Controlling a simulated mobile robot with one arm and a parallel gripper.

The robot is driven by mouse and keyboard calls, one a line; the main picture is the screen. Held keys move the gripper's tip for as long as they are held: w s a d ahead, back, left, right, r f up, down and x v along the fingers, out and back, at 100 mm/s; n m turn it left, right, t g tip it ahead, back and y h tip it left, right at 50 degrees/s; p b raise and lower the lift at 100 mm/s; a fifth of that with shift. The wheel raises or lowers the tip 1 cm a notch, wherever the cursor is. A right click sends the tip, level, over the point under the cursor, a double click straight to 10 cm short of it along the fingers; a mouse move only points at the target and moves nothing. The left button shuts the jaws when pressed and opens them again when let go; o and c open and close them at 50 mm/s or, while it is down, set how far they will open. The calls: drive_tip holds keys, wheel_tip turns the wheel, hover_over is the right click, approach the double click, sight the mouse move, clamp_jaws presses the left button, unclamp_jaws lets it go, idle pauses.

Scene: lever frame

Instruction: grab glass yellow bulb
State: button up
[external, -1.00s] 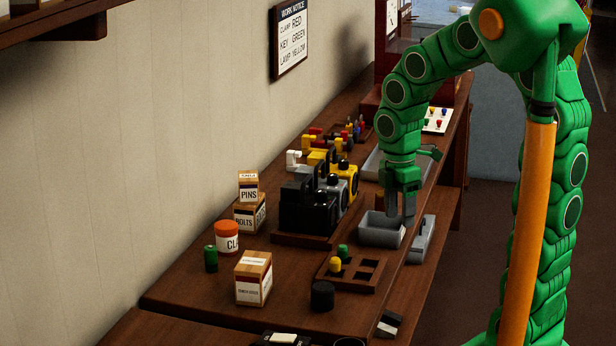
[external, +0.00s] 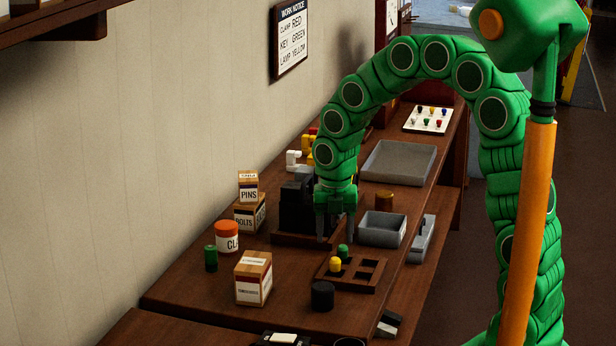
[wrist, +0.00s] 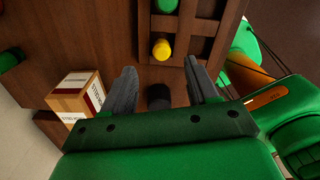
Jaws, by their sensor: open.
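A yellow bulb-like piece (external: 336,264) stands in a slot of a wooden rack (external: 349,287), beside a green one (external: 343,251). In the wrist view the yellow piece (wrist: 161,49) shows just past the fingertips, with the green piece (wrist: 166,6) above it. I cannot tell whether the yellow piece is glass. My gripper (external: 335,230) points down, behind and a little above the rack, in front of the black device. Its two fingers (wrist: 160,78) are apart with nothing between them, and the yellow piece is not between them.
A black cylinder (external: 322,296) and a labelled box (external: 253,278) stand nearer the camera.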

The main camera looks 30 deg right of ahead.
sight(335, 259)
drive_tip(key=shift+s+f, duration=0.15)
drive_tip(key=shift+f, duration=1.7)
drive_tip(key=shift+s+f, duration=0.1)
drive_tip(key=shift+f, duration=1.7)
drive_tip(key=shift+c, duration=0.4)
clamp_jaws()
drive_tip(key=shift+r, duration=0.2)
